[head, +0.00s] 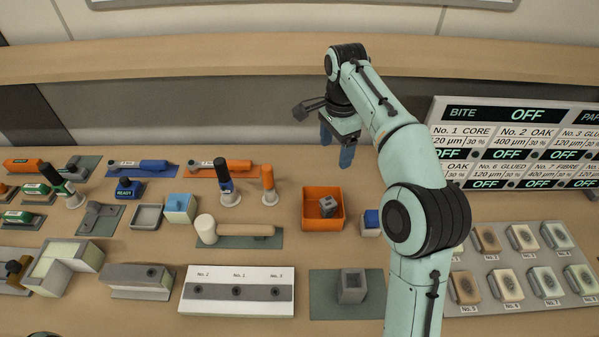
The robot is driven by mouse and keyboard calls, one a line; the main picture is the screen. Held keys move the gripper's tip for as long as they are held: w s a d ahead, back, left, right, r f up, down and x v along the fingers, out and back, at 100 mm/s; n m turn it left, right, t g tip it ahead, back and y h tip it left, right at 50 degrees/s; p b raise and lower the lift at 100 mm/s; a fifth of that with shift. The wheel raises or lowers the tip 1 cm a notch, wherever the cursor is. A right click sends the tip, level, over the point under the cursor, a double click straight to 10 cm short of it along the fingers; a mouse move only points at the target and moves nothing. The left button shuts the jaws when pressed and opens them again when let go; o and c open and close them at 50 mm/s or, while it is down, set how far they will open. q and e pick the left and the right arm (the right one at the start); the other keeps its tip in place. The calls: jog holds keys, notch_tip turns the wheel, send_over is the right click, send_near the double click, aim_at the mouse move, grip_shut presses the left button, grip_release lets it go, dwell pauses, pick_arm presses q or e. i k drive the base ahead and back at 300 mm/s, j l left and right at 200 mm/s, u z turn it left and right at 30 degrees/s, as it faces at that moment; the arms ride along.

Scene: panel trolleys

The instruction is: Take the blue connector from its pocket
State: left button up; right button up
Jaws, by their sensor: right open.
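The blue connector cannot be told for certain. One candidate is a dark blue block (371,218) in a pale holder, partly hidden behind my right arm. Another is a pale cube with a light blue top (180,203) left of centre. My right gripper (337,150) hangs above the back of the table, open and empty, with blue fingers pointing down. It is behind the orange bin and apart from both candidates. My left gripper is not in view.
An orange bin (340,217) holds a grey block (328,207). A white board (237,307) with several numbered holes lies in front. A grey block with a square opening (352,287) stands on a mat. Display panels (520,130) stand at right, above a sample tray (480,301).

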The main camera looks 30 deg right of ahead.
aim_at(371, 222)
jog(key=k+j, duration=0.55)
jog(key=j, duration=0.2)
jog(key=k+j, duration=0.6)
jog(key=j, duration=0.1)
